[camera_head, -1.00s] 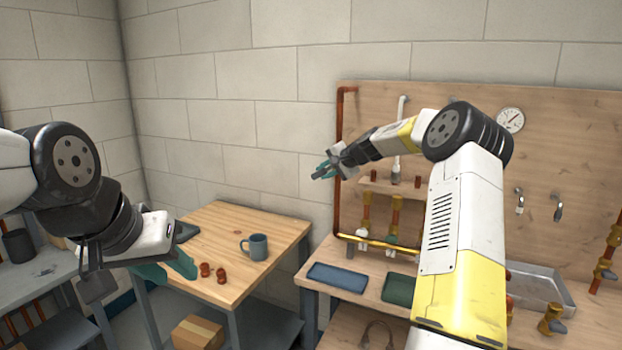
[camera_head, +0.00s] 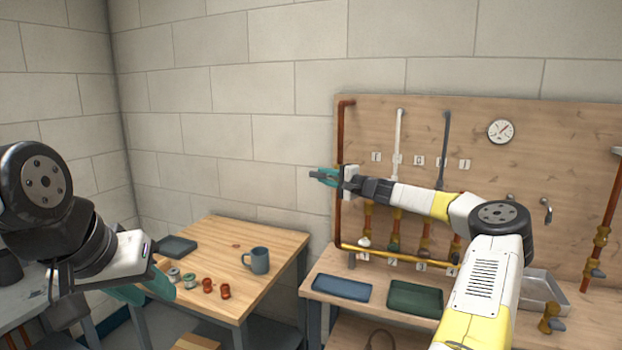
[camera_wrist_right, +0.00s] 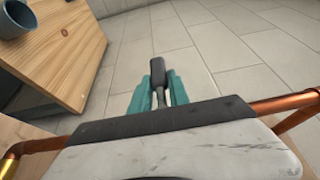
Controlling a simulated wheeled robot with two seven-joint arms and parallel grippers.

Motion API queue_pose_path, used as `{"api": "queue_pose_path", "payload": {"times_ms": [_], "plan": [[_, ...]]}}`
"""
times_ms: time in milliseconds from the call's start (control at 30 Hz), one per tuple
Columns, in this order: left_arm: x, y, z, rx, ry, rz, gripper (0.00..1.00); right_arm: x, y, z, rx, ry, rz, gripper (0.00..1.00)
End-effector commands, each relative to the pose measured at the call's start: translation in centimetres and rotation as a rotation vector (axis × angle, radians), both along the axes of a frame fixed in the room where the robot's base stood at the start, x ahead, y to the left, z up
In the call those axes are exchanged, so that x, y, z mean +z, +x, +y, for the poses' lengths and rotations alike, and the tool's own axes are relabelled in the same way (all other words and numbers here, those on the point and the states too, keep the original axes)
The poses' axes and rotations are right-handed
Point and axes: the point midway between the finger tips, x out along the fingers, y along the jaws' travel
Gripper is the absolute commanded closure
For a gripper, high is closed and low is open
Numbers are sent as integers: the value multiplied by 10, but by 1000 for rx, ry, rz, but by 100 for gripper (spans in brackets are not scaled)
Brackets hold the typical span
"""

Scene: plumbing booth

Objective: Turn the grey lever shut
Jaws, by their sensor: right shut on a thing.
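My right gripper (camera_head: 322,175) is at the left edge of the wooden pipe board, beside the upright copper pipe (camera_head: 345,130). In the right wrist view its teal fingers (camera_wrist_right: 157,95) are closed around a dark grey handle on a thin stem, which I take to be the grey lever (camera_wrist_right: 157,72). The lever's lower end is hidden behind the gripper body.
The small table (camera_head: 285,240) carries a blue-grey mug (camera_head: 257,260), a dark tray and small copper and pale fittings. A blue tray (camera_head: 342,287) and a green tray (camera_head: 415,298) lie on the bench below the board. A gauge (camera_head: 500,131) is at upper right.

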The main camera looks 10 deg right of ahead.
Motion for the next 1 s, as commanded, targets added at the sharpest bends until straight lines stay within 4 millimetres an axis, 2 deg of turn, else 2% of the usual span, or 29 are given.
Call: {"api": "queue_pose_path", "payload": {"times_ms": [433,467,567,867,1000], "plan": [[0,0,0,0,0,0,64,0,-1,3,6,9,-3,100],[0,0,0,0,0,0,64,0,-1,3,6,9,-3,74],[0,0,0,0,0,0,64,0,0,3,6,9,-4,56],[0,0,0,0,0,0,64,0,-1,1,3,7,-4,56],[0,0,0,0,0,0,64,0,-10,-7,1,8,-3,56]]}}
